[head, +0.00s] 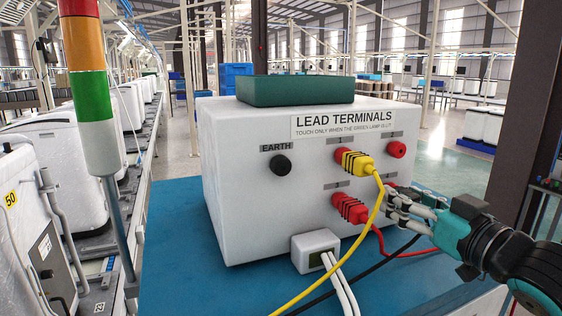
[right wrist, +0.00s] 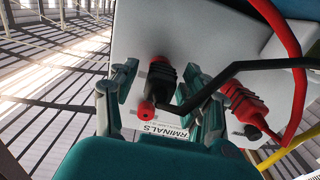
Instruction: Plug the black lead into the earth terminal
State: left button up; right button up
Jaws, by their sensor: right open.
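The white terminal box (head: 235,215) stands on a blue table top, its face labelled LEAD TERMINALS. The black earth terminal (head: 281,165) is at its left, with no lead in it. My right gripper (head: 397,203) is at the lower right of the face, hiding the terminal there. In the right wrist view its open fingers (right wrist: 160,84) stand either side of the black lead's plug (right wrist: 164,78), which sits at a red terminal. Whether the fingers touch it, I cannot tell. The black lead's cable (head: 372,266) runs across the table. My left gripper is out of view.
A yellow plug (head: 357,162) and a red plug (head: 350,207) sit in neighbouring terminals, their cables hanging near my gripper. The upper-right red terminal (head: 397,149) is empty. A lamp column (head: 93,110) with a green segment stands left; whether it is lit, I cannot tell.

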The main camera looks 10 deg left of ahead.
grip_shut()
dwell(0.4)
jog(key=shift+s, duration=0.1)
jog(key=shift+v, duration=3)
